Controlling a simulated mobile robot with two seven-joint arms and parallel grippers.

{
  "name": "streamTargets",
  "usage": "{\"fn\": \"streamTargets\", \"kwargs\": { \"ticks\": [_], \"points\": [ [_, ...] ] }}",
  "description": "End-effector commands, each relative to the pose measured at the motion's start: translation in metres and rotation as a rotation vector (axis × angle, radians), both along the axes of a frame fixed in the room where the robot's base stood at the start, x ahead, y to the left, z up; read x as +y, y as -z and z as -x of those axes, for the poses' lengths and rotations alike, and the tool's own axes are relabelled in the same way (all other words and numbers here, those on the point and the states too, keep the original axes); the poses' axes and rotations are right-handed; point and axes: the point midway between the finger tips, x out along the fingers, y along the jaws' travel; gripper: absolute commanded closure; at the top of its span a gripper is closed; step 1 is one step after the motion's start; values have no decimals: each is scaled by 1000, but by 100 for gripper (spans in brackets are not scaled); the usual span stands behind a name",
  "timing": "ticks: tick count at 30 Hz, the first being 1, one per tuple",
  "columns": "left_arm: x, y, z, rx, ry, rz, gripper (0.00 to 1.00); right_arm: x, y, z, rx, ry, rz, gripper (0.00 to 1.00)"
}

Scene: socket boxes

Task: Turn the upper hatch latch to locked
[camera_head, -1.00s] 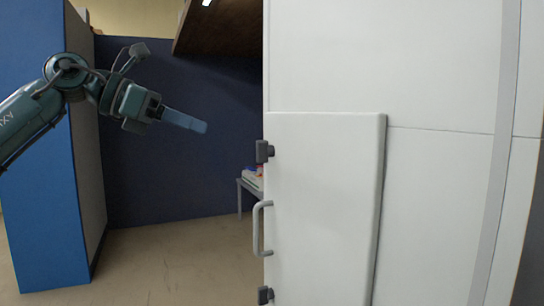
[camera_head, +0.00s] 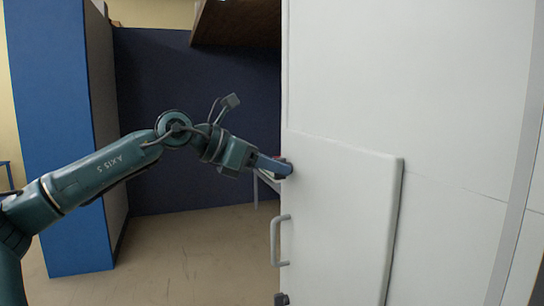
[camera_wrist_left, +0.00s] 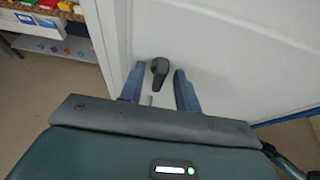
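The white hatch (camera_head: 345,220) stands upright and shut on a white wall or cabinet. My left gripper (camera_head: 288,169) is at the hatch's upper left edge, where it mostly hides the upper latch in the head view. In the left wrist view the upper latch (camera_wrist_left: 160,69) is a dark lever on the white panel. It lies between the tips of my open left gripper (camera_wrist_left: 158,79), with a gap seen on either side. Whether the fingertips reach deep enough to surround it is hard to tell. My right gripper is not in view.
A grey handle (camera_head: 276,241) sits on the hatch's left side, with a dark lower latch (camera_head: 282,298) below it. A blue partition (camera_head: 60,140) stands at the left. A shelf with colourful items (camera_wrist_left: 60,25) is behind. The floor between is clear.

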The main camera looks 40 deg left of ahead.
Motion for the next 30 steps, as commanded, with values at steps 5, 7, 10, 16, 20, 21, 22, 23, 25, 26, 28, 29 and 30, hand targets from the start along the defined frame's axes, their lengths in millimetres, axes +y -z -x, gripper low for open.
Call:
{"fn": "streamTargets", "kwargs": {
  "ticks": [5,7,10,16,20,21,22,23,25,26,28,29,30],
  "points": [
    [0,1,0,0,0,0,67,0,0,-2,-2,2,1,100],
    [0,1,0,0,0,0,68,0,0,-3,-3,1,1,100],
    [0,1,0,0,0,0,76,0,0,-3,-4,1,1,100],
    [0,1,0,0,0,0,93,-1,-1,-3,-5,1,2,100],
    [0,0,0,0,0,0,100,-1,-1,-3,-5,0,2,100],
    [0,0,0,0,0,0,100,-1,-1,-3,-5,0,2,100],
    [0,0,0,0,0,0,100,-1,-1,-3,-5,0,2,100],
    [0,0,0,0,0,0,100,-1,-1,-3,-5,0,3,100],
    [0,0,0,0,0,0,100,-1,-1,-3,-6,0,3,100],
    [0,0,0,0,0,1,100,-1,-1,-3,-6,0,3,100],
    [0,0,0,2,-1,7,100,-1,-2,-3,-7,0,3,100],
    [0,0,0,4,-1,11,100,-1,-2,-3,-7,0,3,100],
    [0,0,0,8,0,18,100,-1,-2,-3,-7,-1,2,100]
  ]
}}
